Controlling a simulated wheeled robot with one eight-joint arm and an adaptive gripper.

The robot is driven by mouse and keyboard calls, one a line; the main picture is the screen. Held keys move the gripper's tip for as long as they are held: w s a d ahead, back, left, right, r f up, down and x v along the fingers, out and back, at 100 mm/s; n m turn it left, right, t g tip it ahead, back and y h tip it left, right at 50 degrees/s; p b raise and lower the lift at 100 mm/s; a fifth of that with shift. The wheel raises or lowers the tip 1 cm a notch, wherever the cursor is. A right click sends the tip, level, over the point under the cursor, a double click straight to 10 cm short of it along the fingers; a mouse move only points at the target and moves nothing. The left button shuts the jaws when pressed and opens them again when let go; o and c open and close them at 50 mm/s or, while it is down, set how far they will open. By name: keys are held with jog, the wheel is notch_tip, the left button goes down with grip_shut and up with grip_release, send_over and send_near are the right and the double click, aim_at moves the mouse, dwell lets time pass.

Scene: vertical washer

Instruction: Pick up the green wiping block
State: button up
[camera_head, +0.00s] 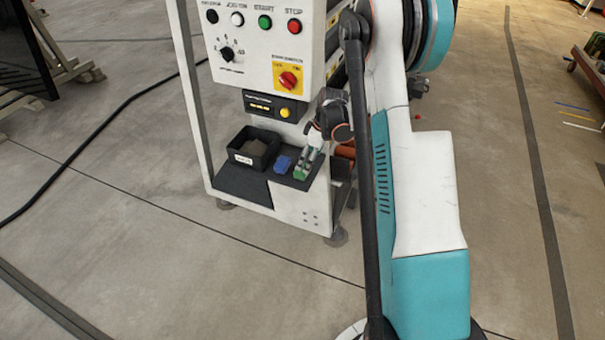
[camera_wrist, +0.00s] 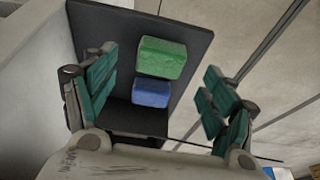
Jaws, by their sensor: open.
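The green wiping block (camera_head: 300,173) sits on the dark shelf at the front of the machine, near the shelf's right end. In the wrist view the green block (camera_wrist: 162,58) lies ahead of my fingertips, between their lines. A blue block (camera_wrist: 151,93) lies beside it, nearer to my gripper; it also shows in the head view (camera_head: 283,164). My gripper (camera_wrist: 158,95) is open, with one green-padded finger on each side and nothing held. In the head view my gripper (camera_head: 308,160) is just above the green block and partly covers it.
A black bin (camera_head: 253,149) with brown contents stands on the dark shelf (camera_head: 240,183), left of the blocks. The control panel (camera_head: 262,45) with buttons and a red switch rises above. A black cable (camera_head: 110,98) lies on the floor at left. The front floor is clear.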

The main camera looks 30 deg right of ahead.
aim_at(303, 168)
jog(key=shift+b+x, duration=1.25)
jog(key=shift+x, duration=1.5)
jog(key=shift+w+a+r, duration=0.1)
jog(key=shift+a, duration=0.1)
jog(key=c, duration=1.2)
jog(key=shift+r, duration=0.15)
jog(key=shift+a+r+p, duration=0.15)
jog(key=shift+r+p, duration=0.1)
jog(key=shift+p, duration=0.2)
notch_tip(303, 168, up, 6)
jog(key=p, duration=0.2)
jog(key=shift+r+p, duration=0.2)
jog(key=shift+p, duration=0.15)
jog(key=s+a+p, duration=0.3)
jog(key=s+a, duration=0.9)
jog(key=a, duration=0.3)
jog(key=shift+s+a, duration=0.15)
jog(key=shift+a, duration=0.1)
